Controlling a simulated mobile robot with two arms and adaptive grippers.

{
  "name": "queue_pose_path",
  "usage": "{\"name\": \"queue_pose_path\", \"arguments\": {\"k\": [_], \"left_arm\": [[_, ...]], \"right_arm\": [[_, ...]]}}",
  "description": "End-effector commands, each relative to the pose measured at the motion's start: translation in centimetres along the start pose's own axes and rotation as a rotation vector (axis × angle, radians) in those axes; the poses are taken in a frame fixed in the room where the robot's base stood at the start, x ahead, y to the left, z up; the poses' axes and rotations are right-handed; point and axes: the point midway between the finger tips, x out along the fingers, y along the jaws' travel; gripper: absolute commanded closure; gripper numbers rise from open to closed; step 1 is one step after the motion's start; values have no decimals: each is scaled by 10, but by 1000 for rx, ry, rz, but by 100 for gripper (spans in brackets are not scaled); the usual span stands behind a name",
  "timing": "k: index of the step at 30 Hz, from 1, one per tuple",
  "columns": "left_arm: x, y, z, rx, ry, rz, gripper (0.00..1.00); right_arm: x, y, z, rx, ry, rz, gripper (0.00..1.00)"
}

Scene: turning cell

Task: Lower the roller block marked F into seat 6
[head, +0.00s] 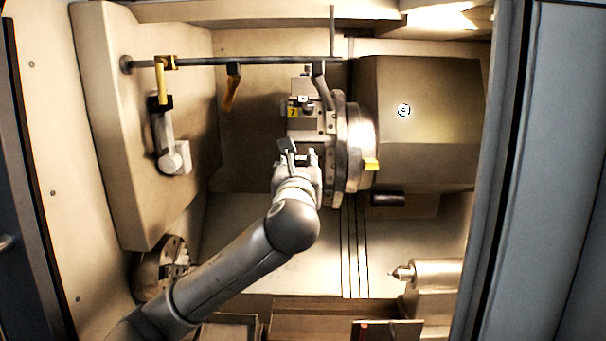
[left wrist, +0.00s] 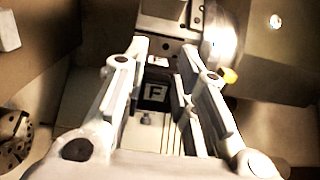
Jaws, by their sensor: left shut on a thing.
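My left gripper (head: 299,156) is in front of the lower left side of the turret (head: 342,175) in the head view. In the left wrist view my left gripper (left wrist: 166,52) is shut on the roller block (left wrist: 154,92), whose dark face bears a white F between the two fingers. In the head view the hand mostly hides the block. A seat with a yellow tag 7 (head: 292,112) is on the turret just above the hand. I cannot read a tag 6, and cannot tell whether the block touches the turret. My right gripper is out of view.
A horizontal bar (head: 215,62) with hanging nozzles (head: 231,86) crosses above. A chuck (head: 160,268) is at lower left and a pointed tailstock (head: 430,274) at lower right. Another yellow tag (head: 371,164) sits on the turret's right side. Open bins (head: 230,325) stand along the front.

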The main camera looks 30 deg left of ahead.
Motion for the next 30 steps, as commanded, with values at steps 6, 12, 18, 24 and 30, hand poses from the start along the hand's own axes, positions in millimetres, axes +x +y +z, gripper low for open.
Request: {"name": "queue_pose_path", "arguments": {"k": [6,12,18,24,30], "left_arm": [[11,1,4,-4,-11,1,100],[22,1,3,-5,-11,0,100],[34,1,2,-5,-12,0,100],[46,1,2,-5,-12,0,100],[58,1,1,-5,-11,1,100]], "right_arm": [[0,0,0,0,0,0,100],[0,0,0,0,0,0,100],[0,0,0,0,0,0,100],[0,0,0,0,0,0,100],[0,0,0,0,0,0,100]]}}
